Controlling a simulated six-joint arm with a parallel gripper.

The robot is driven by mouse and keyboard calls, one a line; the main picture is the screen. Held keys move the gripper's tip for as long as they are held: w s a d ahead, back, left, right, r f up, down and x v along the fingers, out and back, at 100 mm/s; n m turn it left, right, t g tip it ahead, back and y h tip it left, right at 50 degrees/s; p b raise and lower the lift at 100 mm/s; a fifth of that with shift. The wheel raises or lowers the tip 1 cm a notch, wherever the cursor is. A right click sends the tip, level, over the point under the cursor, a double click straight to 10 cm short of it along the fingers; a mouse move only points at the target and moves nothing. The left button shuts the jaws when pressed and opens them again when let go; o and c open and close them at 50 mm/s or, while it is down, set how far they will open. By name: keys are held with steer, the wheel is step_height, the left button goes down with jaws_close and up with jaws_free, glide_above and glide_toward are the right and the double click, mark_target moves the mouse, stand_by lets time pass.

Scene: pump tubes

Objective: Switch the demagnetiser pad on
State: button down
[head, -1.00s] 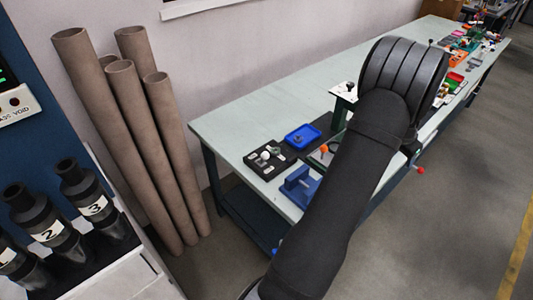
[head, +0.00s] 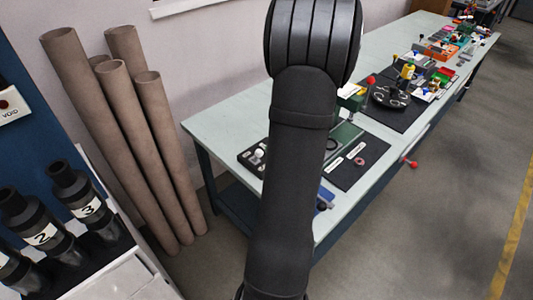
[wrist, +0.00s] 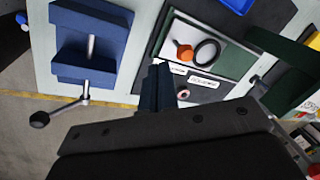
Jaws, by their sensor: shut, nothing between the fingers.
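In the wrist view a dark green plate (wrist: 232,62) with a pale border bears an orange knob (wrist: 184,52) and a black ring (wrist: 206,52). Two white label strips (wrist: 203,83) lie along its near edge, and a small reddish ring-shaped part (wrist: 183,93) sits just below them. I cannot read the labels or tell which part is the demagnetiser pad or its switch. My gripper (wrist: 159,70) is shut and empty, its tips beside the plate's near left corner. Contact cannot be told. In the head view my arm hides the gripper; the labels (head: 336,163) and reddish ring (head: 360,161) show on a black mat.
A blue vise (wrist: 90,42) with a handle bar stands left of my gripper in the wrist view. A blue tray (wrist: 238,4) lies beyond the plate. A green block and yellow item (wrist: 308,106) stand right. The long bench (head: 225,125) carries more items farther back.

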steer(key=s+a+r+m+y, duration=0.1)
steer(key=s+a+m, duration=0.2)
steer(key=a, duration=0.8)
steer(key=shift+s, duration=0.4)
steer(key=x, duration=1)
steer(key=shift+s+a+f, duration=0.1)
steer(key=shift+w+a+r, duration=0.2)
steer(key=shift+a+r, duration=0.1)
steer(key=shift+a, duration=0.3)
steer(key=shift+w+a+r, duration=0.2)
steer(key=shift+a+r, duration=0.1)
steer(key=shift+a, duration=0.3)
steer(key=shift+w+a+r, duration=0.2)
steer(key=shift+a+r, duration=0.1)
steer(key=shift+a, duration=0.3)
steer(key=shift+g, duration=0.3)
steer(key=shift+w+a+r+g+h, duration=0.1)
steer(key=shift+w+g+h, duration=0.05)
steer(key=shift+g+h, duration=0.15)
